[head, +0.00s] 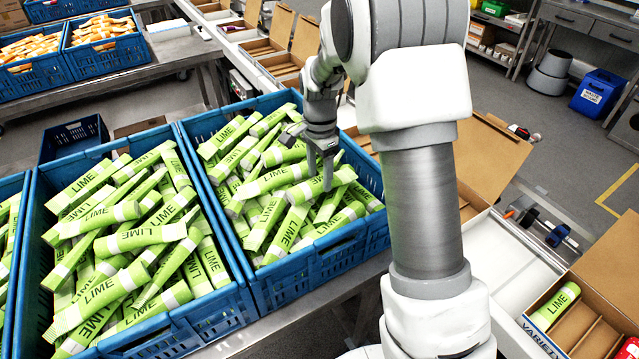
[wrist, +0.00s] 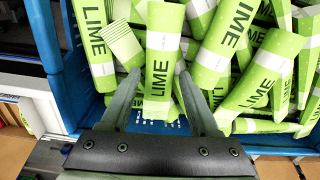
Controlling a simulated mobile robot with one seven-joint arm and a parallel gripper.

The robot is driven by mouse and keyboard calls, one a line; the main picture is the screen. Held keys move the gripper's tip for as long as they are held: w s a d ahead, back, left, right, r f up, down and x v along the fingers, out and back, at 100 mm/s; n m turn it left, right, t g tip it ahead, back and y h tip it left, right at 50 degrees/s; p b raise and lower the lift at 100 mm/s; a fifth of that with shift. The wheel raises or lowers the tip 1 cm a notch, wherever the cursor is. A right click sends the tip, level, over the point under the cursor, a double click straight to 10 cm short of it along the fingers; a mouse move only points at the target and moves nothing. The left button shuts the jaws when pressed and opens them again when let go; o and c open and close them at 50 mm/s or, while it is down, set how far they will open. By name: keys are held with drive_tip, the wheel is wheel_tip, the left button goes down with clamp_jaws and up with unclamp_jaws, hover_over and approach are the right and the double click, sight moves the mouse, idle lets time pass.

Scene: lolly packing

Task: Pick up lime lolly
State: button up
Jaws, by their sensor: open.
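Green LIME lollies fill a blue crate (head: 255,293) in the head view. My gripper (head: 319,172) reaches down over the right side of this pile, pointing downward. In the wrist view my open gripper (wrist: 160,88) has one finger on each side of a lime lolly (wrist: 162,55) with its label upright. The lolly's lower end lies between the fingers; whether they touch it I cannot tell. Other lime lollies (wrist: 232,40) lie close around it, some tilted. The gripper holds nothing.
A second blue crate (head: 165,325) of lime lollies stands to the left. A cardboard variety box (head: 597,325) at lower right has one lime lolly (head: 555,305) in a compartment. Crates of orange lollies (head: 105,35) stand at the back left. The blue crate wall (wrist: 45,35) is close to the gripper's left.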

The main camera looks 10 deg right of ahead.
drive_tip(key=shift+f, duration=0.45)
drive_tip(key=shift+c, duration=0.4)
clamp_jaws()
drive_tip(key=shift+r, duration=0.15)
